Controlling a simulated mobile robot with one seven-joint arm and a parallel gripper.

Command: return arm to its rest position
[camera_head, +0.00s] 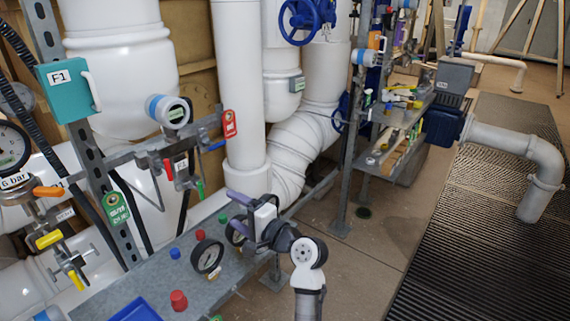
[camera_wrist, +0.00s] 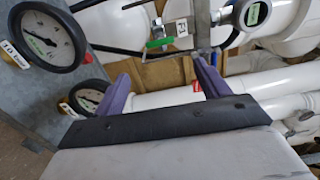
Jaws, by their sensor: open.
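My gripper (camera_head: 237,212) has purple fingers and is open over the grey metal bench (camera_head: 262,245) in the head view. Its fingers point left, toward the pipes. In the wrist view my gripper (camera_wrist: 162,86) has its two purple fingers spread wide, with nothing held between them. White pipes and a green-handled valve (camera_wrist: 160,42) with a tag show behind the fingers. My arm reaches in from the lower middle of the head view.
A pressure gauge (camera_head: 207,256) and coloured knobs, including a red one (camera_head: 178,300), stand on the bench near the gripper. A thick white vertical pipe (camera_head: 238,90) rises behind it. A shelf rack (camera_head: 400,130) stands at right. Brown floor (camera_head: 350,265) is clear right of the arm.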

